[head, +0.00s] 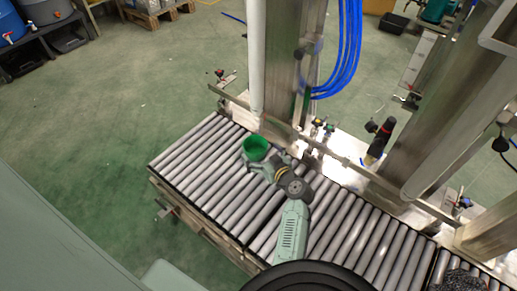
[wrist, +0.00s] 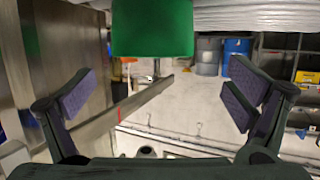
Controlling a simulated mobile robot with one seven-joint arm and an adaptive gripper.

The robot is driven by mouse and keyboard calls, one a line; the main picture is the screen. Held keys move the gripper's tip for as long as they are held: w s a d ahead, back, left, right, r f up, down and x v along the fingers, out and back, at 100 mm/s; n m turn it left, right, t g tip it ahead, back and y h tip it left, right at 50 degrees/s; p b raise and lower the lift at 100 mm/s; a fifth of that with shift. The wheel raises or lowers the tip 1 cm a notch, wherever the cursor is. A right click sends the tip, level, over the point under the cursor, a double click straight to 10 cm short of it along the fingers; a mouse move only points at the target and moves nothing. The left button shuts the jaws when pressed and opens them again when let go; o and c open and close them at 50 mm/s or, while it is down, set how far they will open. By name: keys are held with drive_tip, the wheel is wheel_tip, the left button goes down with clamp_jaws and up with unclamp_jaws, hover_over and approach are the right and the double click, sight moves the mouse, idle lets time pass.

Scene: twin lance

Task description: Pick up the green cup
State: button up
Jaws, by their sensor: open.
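The green cup (head: 256,147) is on the roller conveyor (head: 193,165) near its left end in the head view. In the wrist view the green cup (wrist: 152,27) shows at the top centre, cut off by the upper edge. My gripper (wrist: 158,98) is open, its two padded fingers spread wide to the left and right below the cup in that picture. Nothing is between the fingertips. In the head view my gripper (head: 262,163) is close by the cup, and its fingers are partly hidden there, so contact cannot be told.
A metal side rail (head: 290,132) runs along the conveyor's far side, with a steel column (head: 290,70) and blue hoses (head: 350,50) behind it. A black-and-red fitting (head: 380,138) stands farther right. The rollers left of the cup are clear.

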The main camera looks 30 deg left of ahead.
sight(250, 140)
drive_tip(key=x, duration=0.4)
drive_tip(key=p+x, duration=0.1)
drive_tip(key=x, duration=0.1)
drive_tip(key=shift+w+f, duration=0.3)
drive_tip(key=shift+w, duration=0.15)
drive_tip(key=c, duration=1.2)
